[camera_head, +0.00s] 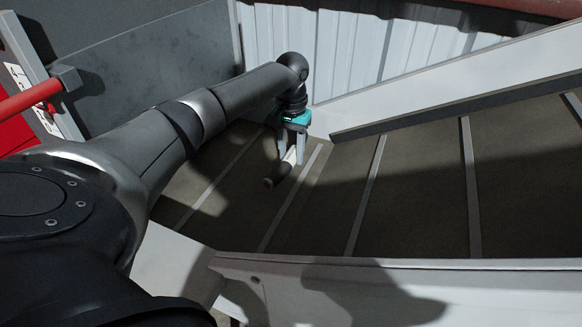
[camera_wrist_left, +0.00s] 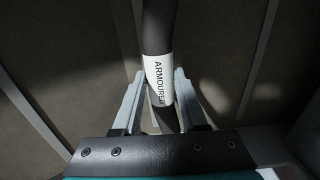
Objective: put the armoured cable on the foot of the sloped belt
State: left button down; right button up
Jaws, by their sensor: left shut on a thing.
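The armoured cable (camera_head: 275,178) is a short dark piece with a white band. In the left wrist view the band on the cable (camera_wrist_left: 158,75) reads "ARMOURED". My left gripper (camera_head: 293,155) is shut on the cable at its white band, over the lower part of the sloped belt (camera_head: 330,200). The fingers also show on both sides of the cable in the left wrist view (camera_wrist_left: 160,98). The belt is dark with pale cross bars. I cannot tell whether the cable touches the belt. My right gripper is not in view.
A pale side rail (camera_head: 450,85) runs along the belt's far side, and another rail (camera_head: 400,275) along its near side. A grey panel (camera_head: 150,65) and a white corrugated wall (camera_head: 340,45) stand behind. A red bar (camera_head: 30,98) is at the left. The visible belt surface is otherwise clear.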

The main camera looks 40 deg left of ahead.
aim_at(292, 179)
pick_arm(q)
notch_tip(292, 179, down, 2)
notch_tip(292, 179, down, 4)
jog(key=shift+w+r+b, duration=0.1)
jog(key=shift+r+b, duration=0.15)
jog(key=shift+b, duration=0.45)
jog(key=shift+c, duration=2.2)
grip_release()
jog(key=shift+f, duration=0.1)
notch_tip(292, 179, up, 12)
jog(key=p, duration=0.3)
jog(key=shift+r, duration=0.2)
